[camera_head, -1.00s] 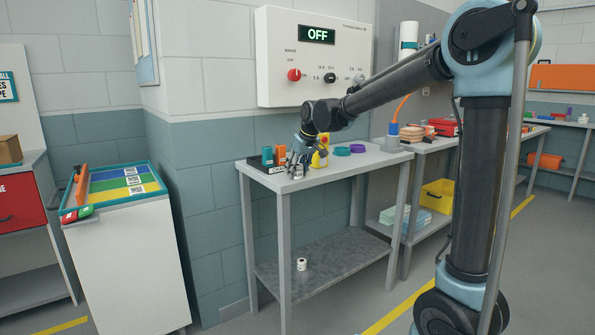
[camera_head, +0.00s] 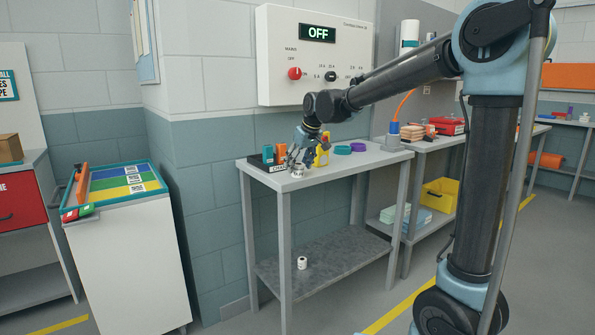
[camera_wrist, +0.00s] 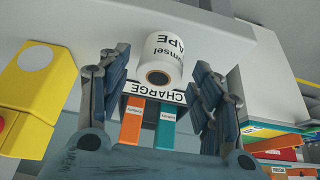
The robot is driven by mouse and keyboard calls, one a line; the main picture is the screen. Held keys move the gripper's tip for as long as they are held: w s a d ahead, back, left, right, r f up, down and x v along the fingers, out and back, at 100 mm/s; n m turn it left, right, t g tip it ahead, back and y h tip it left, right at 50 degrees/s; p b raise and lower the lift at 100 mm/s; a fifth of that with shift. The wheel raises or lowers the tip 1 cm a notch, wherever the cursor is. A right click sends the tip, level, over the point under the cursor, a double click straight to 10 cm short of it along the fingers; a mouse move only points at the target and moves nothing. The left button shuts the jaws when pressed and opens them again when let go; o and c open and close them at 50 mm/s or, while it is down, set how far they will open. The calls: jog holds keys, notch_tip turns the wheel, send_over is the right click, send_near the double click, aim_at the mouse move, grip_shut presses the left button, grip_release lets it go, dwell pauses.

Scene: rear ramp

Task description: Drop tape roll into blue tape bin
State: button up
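A white tape roll (camera_wrist: 162,55) with black lettering stands on the grey table, its dark-centred end facing the wrist camera. In the head view it shows small (camera_head: 298,171) near the table's front left. My gripper (camera_wrist: 162,60) is open, its fingers on either side of the roll with gaps between; it also shows low over the table in the head view (camera_head: 299,160). I cannot tell whether this is the blue tape bin.
A black CHARGE holder (camera_head: 262,164) with orange and teal packs stands behind the gripper. Teal and purple rings (camera_head: 343,150) lie farther right. Another white roll (camera_head: 302,263) stands on the lower shelf. The front of the tabletop is clear.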

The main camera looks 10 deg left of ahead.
jog(key=v, duration=0.9)
jog(key=shift+d+r, duration=0.25)
jog(key=shift+r, duration=0.1)
